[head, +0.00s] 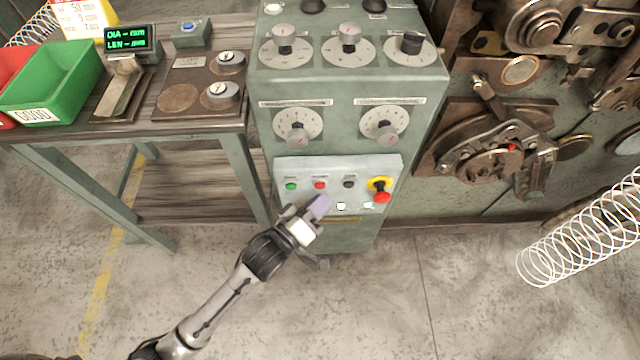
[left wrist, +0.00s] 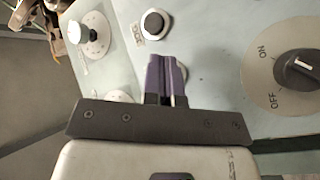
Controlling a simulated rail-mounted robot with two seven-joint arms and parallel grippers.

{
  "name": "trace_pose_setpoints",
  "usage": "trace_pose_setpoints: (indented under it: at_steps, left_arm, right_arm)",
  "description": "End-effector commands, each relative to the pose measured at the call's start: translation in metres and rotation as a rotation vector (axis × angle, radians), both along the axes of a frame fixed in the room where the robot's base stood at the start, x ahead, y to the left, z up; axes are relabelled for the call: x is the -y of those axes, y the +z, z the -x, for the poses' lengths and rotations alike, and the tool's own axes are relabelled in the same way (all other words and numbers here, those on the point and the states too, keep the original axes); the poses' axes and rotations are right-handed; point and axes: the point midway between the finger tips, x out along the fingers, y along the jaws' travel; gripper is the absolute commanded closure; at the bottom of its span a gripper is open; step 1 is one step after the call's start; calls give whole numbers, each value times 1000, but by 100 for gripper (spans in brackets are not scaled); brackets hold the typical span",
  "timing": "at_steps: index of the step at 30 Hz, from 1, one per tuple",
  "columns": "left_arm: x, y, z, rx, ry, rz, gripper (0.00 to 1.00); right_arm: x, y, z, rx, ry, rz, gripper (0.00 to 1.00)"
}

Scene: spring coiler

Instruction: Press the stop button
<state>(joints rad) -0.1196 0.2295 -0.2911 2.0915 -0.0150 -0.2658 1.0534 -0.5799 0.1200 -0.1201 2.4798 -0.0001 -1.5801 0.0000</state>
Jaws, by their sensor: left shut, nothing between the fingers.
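The pale control panel (head: 338,163) on the front of the green machine cabinet carries a green button (head: 291,186), a red button (head: 320,184) and a black button (head: 349,182) in a row. A red mushroom button (head: 382,197) on a yellow base sits at the right. My left gripper (head: 320,205) is shut and empty, its purple fingertips just below the red button in the head view; I cannot tell whether they touch the panel. In the left wrist view the shut fingers (left wrist: 164,78) partly cover a round fitting behind them. My right gripper is out of view.
White buttons (head: 341,206) lie right of the fingertips. Dial knobs (head: 297,125) project above the panel. A workbench (head: 215,128) with a green bin (head: 62,82) stands left, and a wire spring (head: 585,235) hangs right. An ON/OFF selector (left wrist: 298,70) shows in the left wrist view. Floor in front is clear.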

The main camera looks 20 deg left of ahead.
Motion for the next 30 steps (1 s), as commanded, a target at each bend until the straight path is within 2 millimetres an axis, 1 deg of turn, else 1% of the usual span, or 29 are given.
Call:
trace_pose_setpoints:
  at_steps: [5,30]
  left_arm:
    - [-3,2,-5,0,1,-1,100]
    - [-5,0,-9,0,1,-1,100]
  right_arm:
    - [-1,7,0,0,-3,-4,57]
    - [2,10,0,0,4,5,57]
